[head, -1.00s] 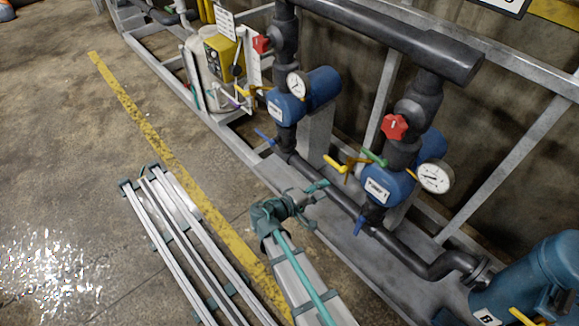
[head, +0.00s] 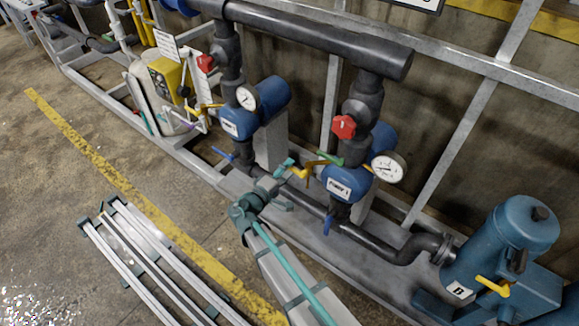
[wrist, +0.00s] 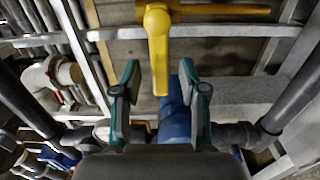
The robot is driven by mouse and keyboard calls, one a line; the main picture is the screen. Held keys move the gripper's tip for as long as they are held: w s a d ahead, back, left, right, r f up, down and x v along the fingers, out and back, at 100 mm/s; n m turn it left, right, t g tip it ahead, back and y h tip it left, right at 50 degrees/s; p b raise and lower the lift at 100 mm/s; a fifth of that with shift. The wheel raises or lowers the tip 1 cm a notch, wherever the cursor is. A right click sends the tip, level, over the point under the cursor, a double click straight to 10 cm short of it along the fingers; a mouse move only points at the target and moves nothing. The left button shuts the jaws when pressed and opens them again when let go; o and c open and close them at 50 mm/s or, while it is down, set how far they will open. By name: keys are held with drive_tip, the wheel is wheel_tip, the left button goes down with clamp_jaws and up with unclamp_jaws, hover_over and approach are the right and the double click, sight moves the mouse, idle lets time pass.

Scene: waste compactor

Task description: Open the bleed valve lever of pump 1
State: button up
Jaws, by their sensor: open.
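Pump 1 (head: 346,182) is the blue unit with a white label, right of the middle in the head view. A yellow lever (head: 306,170) sticks out at its left side, beside a green lever (head: 329,158). My gripper (head: 286,184) is open, just left of pump 1 and close to the yellow lever. In the wrist view, the yellow lever (wrist: 158,60) points down from its hub, and its lower end lies between the spread fingers (wrist: 160,105). Contact cannot be told.
A red knob (head: 344,127) and a pressure gauge (head: 388,168) sit by pump 1. A second blue pump (head: 238,123) stands to the left, a blue tank (head: 515,235) at right. Dark pipes (head: 395,245) run below. Metal frame bars stand behind; the floor at left is mostly open.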

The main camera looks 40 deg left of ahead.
drive_tip(key=shift+w, duration=0.6)
clamp_jaws()
